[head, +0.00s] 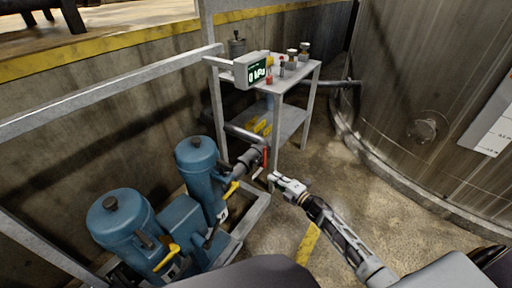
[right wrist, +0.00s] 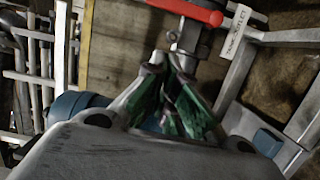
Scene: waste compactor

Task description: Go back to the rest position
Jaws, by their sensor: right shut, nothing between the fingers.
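My right gripper (head: 274,179) reaches in from the lower right of the head view, near the blue pumps. Its fingers are closed together and empty, as the right wrist view (right wrist: 176,75) shows with the green finger pads close to each other. A red valve handle (head: 265,160) is just beyond the fingertips in the head view; it also shows at the top of the right wrist view (right wrist: 190,10). I cannot tell whether the fingers touch the valve. My left gripper is not in view.
Two blue pumps (head: 124,222) with yellow handles stand at the lower left. A metal table (head: 290,78) with a display box (head: 250,70) and small parts is behind. A large tank (head: 425,90) fills the right. A railing (head: 110,90) crosses the left. Open floor (head: 310,165) lies between table and tank.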

